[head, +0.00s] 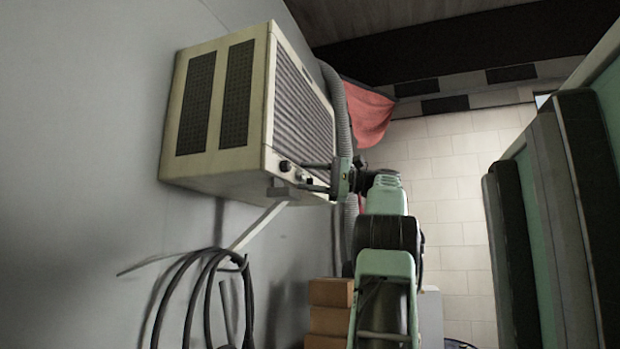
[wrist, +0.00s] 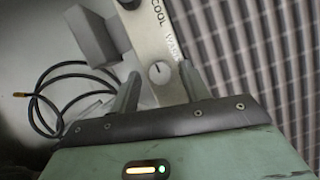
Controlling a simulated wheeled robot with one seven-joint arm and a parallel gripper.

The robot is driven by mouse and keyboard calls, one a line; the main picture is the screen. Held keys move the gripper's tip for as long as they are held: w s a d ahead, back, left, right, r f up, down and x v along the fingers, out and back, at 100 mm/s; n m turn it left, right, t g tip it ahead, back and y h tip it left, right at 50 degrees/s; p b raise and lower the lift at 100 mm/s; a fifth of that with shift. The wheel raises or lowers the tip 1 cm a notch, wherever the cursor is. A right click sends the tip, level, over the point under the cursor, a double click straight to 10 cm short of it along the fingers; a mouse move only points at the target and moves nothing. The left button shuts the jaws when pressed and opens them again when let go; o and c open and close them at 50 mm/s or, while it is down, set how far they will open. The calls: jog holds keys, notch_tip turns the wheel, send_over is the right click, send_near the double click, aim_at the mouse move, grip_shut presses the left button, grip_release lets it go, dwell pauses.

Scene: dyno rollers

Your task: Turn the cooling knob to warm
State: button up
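The cooling unit (head: 216,113) is a cream box on the wall at the left, with a control strip along its front's lower edge. A round knob (wrist: 158,71) with a pale pointer mark sits on this strip in the wrist view, beside the words COOL and WARM. The pointer's exact setting is hard to read. My gripper (head: 302,177) is open at the strip, and in the wrist view (wrist: 160,79) its fingers stand on either side of the knob. I cannot tell whether they touch it. A second, dark knob (head: 285,166) sits farther left on the strip.
A grey block (wrist: 93,34) juts out near the strip. A ribbed hose (head: 337,110) runs down by the unit, close to my gripper. A coiled black cable (head: 190,290) hangs on the wall below.

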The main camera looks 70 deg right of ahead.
jog(key=p+v, duration=0.5)
jog(key=v, duration=1.2)
jog(key=shift+s, duration=0.2)
jog(key=shift+d, duration=0.1)
